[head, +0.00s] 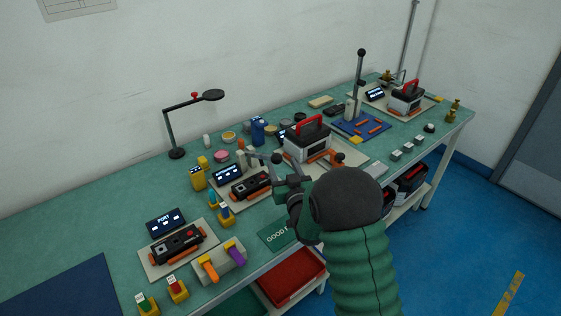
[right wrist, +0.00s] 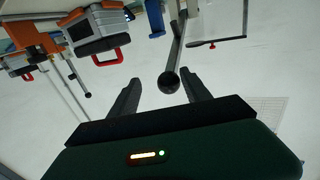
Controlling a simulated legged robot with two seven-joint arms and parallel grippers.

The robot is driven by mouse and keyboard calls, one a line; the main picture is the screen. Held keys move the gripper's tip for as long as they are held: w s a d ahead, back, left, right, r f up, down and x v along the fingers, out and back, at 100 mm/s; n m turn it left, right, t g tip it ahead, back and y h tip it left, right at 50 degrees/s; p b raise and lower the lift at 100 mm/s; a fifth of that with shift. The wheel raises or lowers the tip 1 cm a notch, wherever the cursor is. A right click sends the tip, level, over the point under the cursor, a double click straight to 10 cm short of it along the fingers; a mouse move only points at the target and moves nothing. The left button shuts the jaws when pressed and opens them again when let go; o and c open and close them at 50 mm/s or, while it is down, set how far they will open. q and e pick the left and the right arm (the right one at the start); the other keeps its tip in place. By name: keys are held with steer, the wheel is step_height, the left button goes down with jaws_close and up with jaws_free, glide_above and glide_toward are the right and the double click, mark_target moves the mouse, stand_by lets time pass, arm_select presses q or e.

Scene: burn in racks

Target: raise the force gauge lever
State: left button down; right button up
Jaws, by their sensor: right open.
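The force gauge lever (head: 263,157) is a grey rod with a black ball end, extending right from a pale stand (head: 241,159) in the head view. In the right wrist view, the lever (right wrist: 177,45) hangs from the top of the picture, and its black ball (right wrist: 169,82) appears between my fingertips. My right gripper (head: 279,170) is open at the ball end. Its two dark fingers (right wrist: 160,82) also show in the right wrist view. I cannot tell whether either finger touches the ball. My left gripper is out of view.
A grey case with a red handle (head: 307,139) stands close behind the right gripper. A black device (head: 251,185) lies on a pale tray below the lever. A lamp (head: 176,130) stands farther back. A tall ball-topped lever (head: 360,75) rises from a blue plate.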

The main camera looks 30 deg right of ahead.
mark_target(278, 159)
steer(key=w, duration=0.2)
steer(key=shift+w+a+r, duration=0.2)
steer(key=shift+w+r, duration=0.05)
steer(key=shift+w, duration=0.05)
steer(key=shift+w+a, duration=0.3)
steer(key=shift+w, duration=0.05)
steer(key=shift+d, duration=0.3)
steer(key=shift+s+d+f, duration=0.1)
steer(key=shift+d, duration=0.3)
steer(key=c, duration=0.5)
steer(key=shift+c, duration=1.2)
steer(key=shift+a, duration=0.35)
jaws_close()
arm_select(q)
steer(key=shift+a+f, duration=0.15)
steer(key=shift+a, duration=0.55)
arm_select(e)
steer(key=shift+d, duration=0.1)
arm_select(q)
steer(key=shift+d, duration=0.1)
arm_select(e)
steer(key=shift+d, duration=0.15)
steer(key=shift+r, duration=0.2)
